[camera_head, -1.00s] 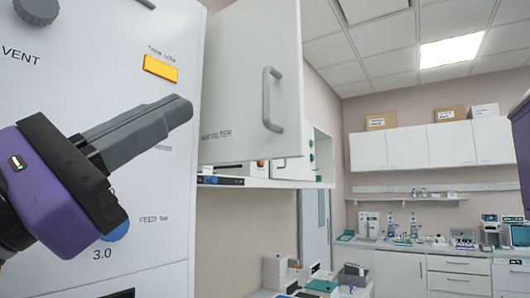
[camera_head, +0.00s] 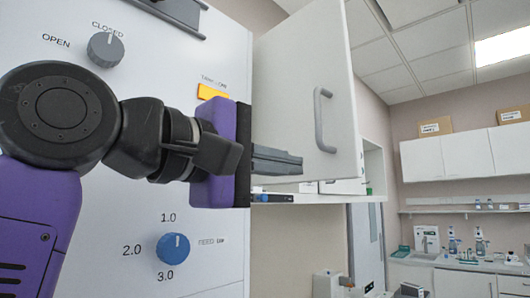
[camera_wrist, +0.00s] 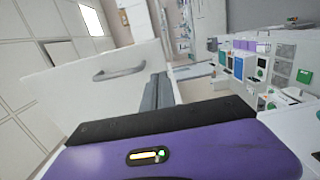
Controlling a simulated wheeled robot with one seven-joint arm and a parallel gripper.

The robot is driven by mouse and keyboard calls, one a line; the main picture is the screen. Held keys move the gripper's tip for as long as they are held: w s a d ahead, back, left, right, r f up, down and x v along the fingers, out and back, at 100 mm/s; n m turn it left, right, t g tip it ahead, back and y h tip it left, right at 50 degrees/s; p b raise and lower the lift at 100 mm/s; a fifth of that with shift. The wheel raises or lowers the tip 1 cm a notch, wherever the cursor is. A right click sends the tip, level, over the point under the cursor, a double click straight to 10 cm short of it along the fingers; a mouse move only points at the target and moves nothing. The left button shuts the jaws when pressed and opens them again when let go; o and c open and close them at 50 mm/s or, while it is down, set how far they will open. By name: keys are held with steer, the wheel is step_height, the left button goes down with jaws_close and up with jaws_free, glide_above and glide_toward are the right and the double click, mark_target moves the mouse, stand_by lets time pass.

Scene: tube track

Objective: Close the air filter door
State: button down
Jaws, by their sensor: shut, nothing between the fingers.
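The air filter door (camera_head: 300,70) is a white panel standing open, swung out from the right side of the white machine front. Its grey bar handle (camera_head: 320,120) faces me near its right edge. My gripper (camera_head: 298,163) is shut and empty, and points right across the door's lower part, below and left of the handle. It hides the door's label area. In the wrist view, the gripper fingers (camera_wrist: 155,95) are together beside the door (camera_wrist: 80,95), with the handle (camera_wrist: 118,73) to their upper left. I cannot tell whether they touch the door.
A white shelf (camera_head: 335,197) lies behind and below the door. Counters and wall cupboards (camera_head: 455,156) stand farther back at the right.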

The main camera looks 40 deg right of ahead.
mark_target(330, 172)
steer(key=d+p, duration=0.2)
steer(key=d, duration=0.6)
steer(key=shift+s+p, duration=0.1)
steer(key=shift+p, duration=0.2)
